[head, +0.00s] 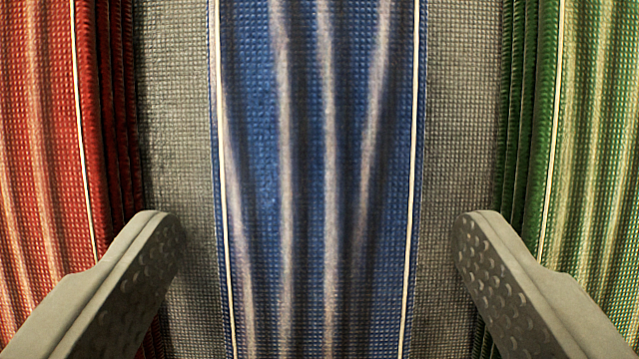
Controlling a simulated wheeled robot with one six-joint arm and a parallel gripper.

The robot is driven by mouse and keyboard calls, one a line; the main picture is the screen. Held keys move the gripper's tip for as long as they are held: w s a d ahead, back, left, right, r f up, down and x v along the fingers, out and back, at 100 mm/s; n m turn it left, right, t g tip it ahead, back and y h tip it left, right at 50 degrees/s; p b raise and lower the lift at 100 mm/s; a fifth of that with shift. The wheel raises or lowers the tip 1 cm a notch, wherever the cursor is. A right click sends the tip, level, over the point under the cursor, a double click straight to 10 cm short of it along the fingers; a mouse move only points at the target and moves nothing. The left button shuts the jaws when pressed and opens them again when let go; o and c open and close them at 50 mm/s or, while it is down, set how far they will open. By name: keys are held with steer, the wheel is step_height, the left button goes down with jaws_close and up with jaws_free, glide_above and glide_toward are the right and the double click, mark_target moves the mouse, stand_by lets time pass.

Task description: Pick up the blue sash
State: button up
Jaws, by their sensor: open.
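The blue sash (305,150) runs from top to bottom through the middle of the head view. It has pale lengthwise streaks and a thin cream line along each side edge. My gripper (318,228) is open, with one finger on each side of the sash. Both fingertips appear over the grey woven surface, apart from the sash's edges. Nothing is between the fingers but the sash in view below; how high the fingers are above it I cannot tell. Both ends of the sash are out of view.
A red folded cloth (45,130) lies at the left, partly behind the left finger. A green folded cloth (590,130) lies at the right, partly behind the right finger. Strips of bare grey woven surface (463,100) separate them from the sash.

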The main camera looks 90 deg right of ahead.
steer(key=shift+c, duration=0.2)
steer(key=c, duration=1.1)
steer(key=shift+o, duration=0.2)
steer(key=shift+r, duration=0.1)
